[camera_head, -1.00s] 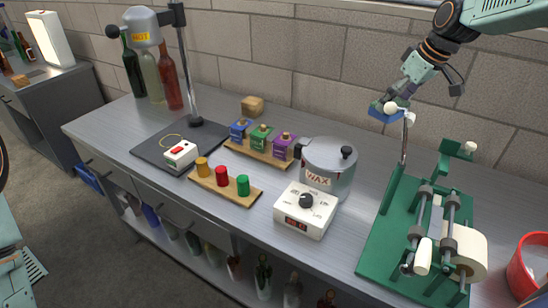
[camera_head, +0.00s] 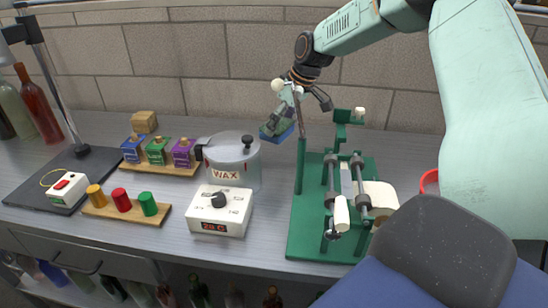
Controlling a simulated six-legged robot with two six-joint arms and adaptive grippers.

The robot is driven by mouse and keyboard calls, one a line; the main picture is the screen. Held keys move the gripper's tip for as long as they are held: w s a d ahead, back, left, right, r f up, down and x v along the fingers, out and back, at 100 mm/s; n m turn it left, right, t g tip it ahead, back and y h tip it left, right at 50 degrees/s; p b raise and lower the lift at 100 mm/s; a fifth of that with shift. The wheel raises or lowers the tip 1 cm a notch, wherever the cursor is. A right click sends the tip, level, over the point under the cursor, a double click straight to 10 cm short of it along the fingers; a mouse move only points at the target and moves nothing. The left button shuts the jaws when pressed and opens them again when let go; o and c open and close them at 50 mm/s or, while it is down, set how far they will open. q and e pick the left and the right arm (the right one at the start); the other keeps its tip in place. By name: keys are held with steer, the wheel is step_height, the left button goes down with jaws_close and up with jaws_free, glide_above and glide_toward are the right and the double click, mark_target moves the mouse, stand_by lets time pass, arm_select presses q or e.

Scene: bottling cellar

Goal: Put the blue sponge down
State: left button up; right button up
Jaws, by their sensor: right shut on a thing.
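My right gripper (camera_head: 277,123) reaches in from the upper right and is shut on the blue sponge (camera_head: 285,135). The fingers point down and cover part of the sponge; a thin blue edge shows. The sponge is near the back of the grey bench (camera_head: 275,180), between the wax pot (camera_head: 233,163) and the green hand-cranked machine (camera_head: 308,215). I cannot tell whether it touches the bench top. The machine's lever with a white knob stands in front of the gripper. My left gripper is not in view.
A white control box (camera_head: 220,213) stands before the pot. Wooden racks with coloured bottles (camera_head: 157,167) and coloured plugs (camera_head: 125,212) are to the left. A wooden block (camera_head: 144,122) lies at the back. Bare bench shows behind the pot. A red container (camera_head: 429,181) is partly hidden by my arm.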

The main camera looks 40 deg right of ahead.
step_height(320, 180, down, 7)
steer(key=shift+f+b, duration=0.1)
steer(key=shift+b, duration=0.4)
steer(key=shift+f, duration=0.7)
step_height(320, 180, down, 3)
steer(key=shift+r+b, duration=0.2)
steer(key=shift+b, duration=0.3)
steer(key=shift+w+f, duration=0.15)
steer(key=shift+f, duration=0.05)
steer(key=o, duration=0.9)
steer(key=shift+f, duration=0.1)
steer(key=shift+c, duration=0.2)
steer(key=shift+o, duration=1.2)
